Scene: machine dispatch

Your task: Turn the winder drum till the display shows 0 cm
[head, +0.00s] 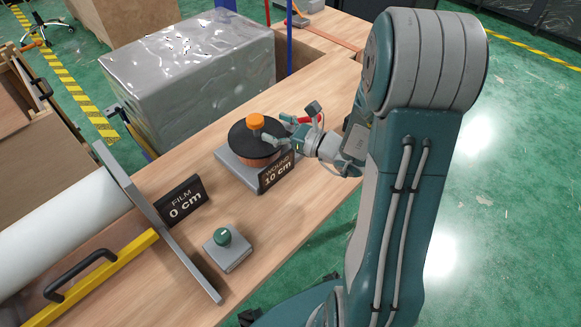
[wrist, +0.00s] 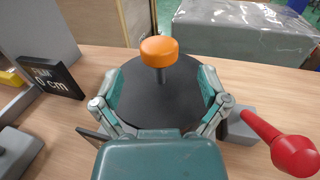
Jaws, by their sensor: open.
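The winder drum (head: 243,138) is a dark disc with a copper-coloured side on a grey base, with an orange knob (head: 255,121) standing up from it on a post. The drum's display (head: 277,172) reads "WOUND 10 cm". In the wrist view the drum top (wrist: 160,95) lies between my gripper's fingers, with the orange knob (wrist: 160,51) beyond them. My gripper (head: 270,129) is open at the drum's right side, its fingers spread to either side of the disc. I cannot tell whether the fingers touch it.
A second display (head: 185,202) reads "FILM 0 cm". A red-handled lever (wrist: 290,150) is at the right in the wrist view. A wrapped block (head: 190,75) stands behind the table.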

